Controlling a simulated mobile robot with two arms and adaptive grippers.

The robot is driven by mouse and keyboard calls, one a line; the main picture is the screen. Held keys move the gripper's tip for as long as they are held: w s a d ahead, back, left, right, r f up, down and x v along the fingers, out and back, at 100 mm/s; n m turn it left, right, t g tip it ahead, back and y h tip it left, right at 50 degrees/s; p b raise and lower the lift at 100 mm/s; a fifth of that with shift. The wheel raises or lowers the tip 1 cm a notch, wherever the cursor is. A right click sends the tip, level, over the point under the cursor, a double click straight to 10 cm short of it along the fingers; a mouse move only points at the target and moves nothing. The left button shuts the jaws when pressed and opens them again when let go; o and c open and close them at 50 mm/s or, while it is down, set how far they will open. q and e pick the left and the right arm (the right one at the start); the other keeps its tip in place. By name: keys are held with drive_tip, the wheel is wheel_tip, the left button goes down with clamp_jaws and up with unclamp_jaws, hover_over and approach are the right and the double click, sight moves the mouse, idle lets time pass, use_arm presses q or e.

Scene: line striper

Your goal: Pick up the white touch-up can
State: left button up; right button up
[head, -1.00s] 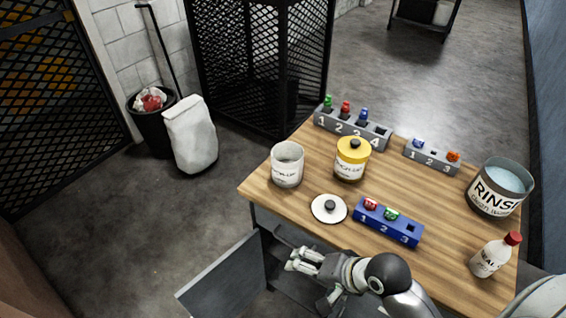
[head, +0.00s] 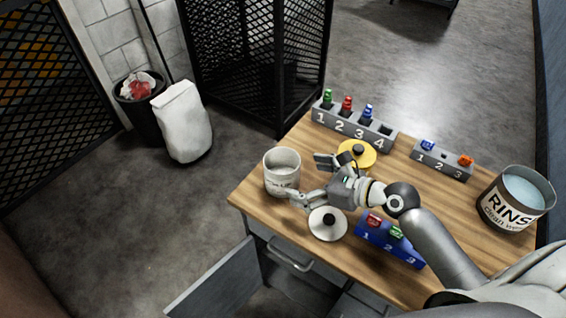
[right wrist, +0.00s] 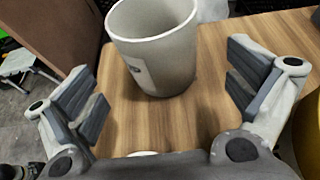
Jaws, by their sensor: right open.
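The white can (head: 282,178) stands upright and open-topped near the table's left corner. It also shows in the right wrist view (right wrist: 155,50), its lower part between and beyond the two fingers. A white round lid with a black knob (head: 328,223) lies on the table in front of it. My right gripper (head: 311,180) is open and empty, just right of the can, fingers pointing toward it. In the wrist view the gripper (right wrist: 163,85) has clear space between each finger and the can. My left gripper is not in view.
A yellow-lidded can (head: 357,153) stands close behind my right gripper, partly hidden. A blue numbered rack (head: 390,244) lies partly under my right arm. Grey racks (head: 352,124) stand at the back, and a rinse bucket (head: 516,198) at the right. A cabinet door (head: 213,283) hangs open below.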

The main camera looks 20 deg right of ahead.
sight(282, 165)
drive_tip(key=shift+w+d+f, duration=0.1)
drive_tip(key=shift+w+f, duration=0.1)
drive_tip(key=shift+w, duration=0.4)
drive_tip(key=shift+w+f, duration=0.1)
drive_tip(key=shift+w, duration=0.2)
drive_tip(key=shift+w+a, duration=0.1)
drive_tip(key=shift+a, duration=0.35)
drive_tip(key=shift+a+f, duration=0.1)
drive_tip(key=shift+a, duration=0.25)
drive_tip(key=x, duration=0.4)
drive_tip(key=shift+w+a+f+p, duration=0.1)
drive_tip(key=shift+w+f+p, duration=0.05)
drive_tip(key=shift+f+p, duration=0.15)
drive_tip(key=shift+w+a, duration=0.15)
drive_tip(key=shift+a, duration=0.05)
drive_tip(key=c, duration=1.2)
drive_tip(key=shift+c, duration=0.8)
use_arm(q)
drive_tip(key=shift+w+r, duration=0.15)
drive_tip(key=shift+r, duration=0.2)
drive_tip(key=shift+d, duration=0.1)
use_arm(e)
drive_tip(key=shift+r, duration=0.1)
